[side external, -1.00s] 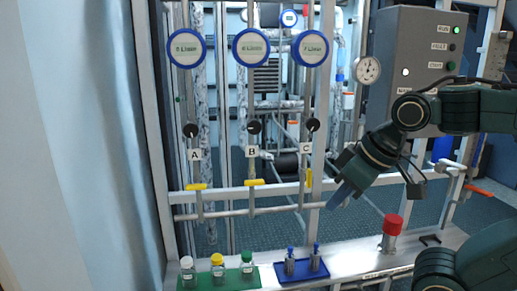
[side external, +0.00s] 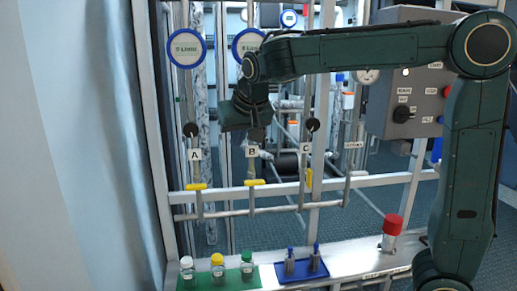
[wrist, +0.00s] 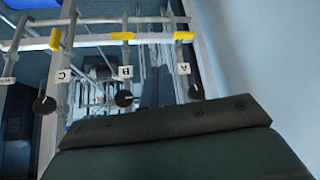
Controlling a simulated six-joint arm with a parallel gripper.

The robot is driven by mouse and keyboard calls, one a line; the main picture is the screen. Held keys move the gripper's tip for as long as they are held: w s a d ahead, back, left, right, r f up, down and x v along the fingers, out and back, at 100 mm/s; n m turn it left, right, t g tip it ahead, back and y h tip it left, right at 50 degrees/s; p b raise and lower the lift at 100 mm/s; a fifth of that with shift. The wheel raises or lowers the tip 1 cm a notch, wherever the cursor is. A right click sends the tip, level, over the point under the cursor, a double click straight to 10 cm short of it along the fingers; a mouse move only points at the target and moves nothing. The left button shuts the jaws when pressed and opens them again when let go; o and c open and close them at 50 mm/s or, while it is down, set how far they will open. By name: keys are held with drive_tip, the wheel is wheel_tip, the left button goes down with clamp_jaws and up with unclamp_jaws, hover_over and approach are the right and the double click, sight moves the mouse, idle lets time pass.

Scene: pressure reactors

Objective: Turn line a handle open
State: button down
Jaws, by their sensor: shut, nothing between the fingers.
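The line A handle (side external: 196,186) is a yellow lever lying level across its upright pipe, below the label A (side external: 195,155). In the wrist view the picture is flipped, and the line A handle (wrist: 184,35) is at the upper right. My gripper (side external: 256,136) is shut and empty, in front of line B near its label and above and right of the line A handle, apart from it. My gripper's dark end (wrist: 165,120) fills the bottom of the wrist view, and its fingertips are hard to make out there.
The line B handle (side external: 254,182) is also level, and the line C handle (side external: 309,179) stands upright. Black knobs (side external: 191,130) sit above the labels. Below, capped bottles on a green mat (side external: 207,277) and a blue tray (side external: 292,277) stand on the ledge.

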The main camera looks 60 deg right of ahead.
drive_tip(key=w+a+f+m+h, duration=0.1)
drive_tip(key=w+a+f, duration=0.1)
drive_tip(key=w, duration=0.5)
drive_tip(key=w+a+f+m+h, duration=0.2)
drive_tip(key=w+f, duration=0.1)
drive_tip(key=w, duration=0.4)
drive_tip(key=shift+w+a+f+m, duration=0.3)
drive_tip(key=shift+w+a+f, duration=0.05)
drive_tip(key=shift+a+f, duration=0.05)
approach(196, 185)
drive_tip(key=w+d+f, duration=0.2)
drive_tip(key=w+f, duration=0.1)
drive_tip(key=w, duration=0.2)
drive_tip(key=shift+d+f, duration=0.1)
drive_tip(key=shift+f, duration=0.45)
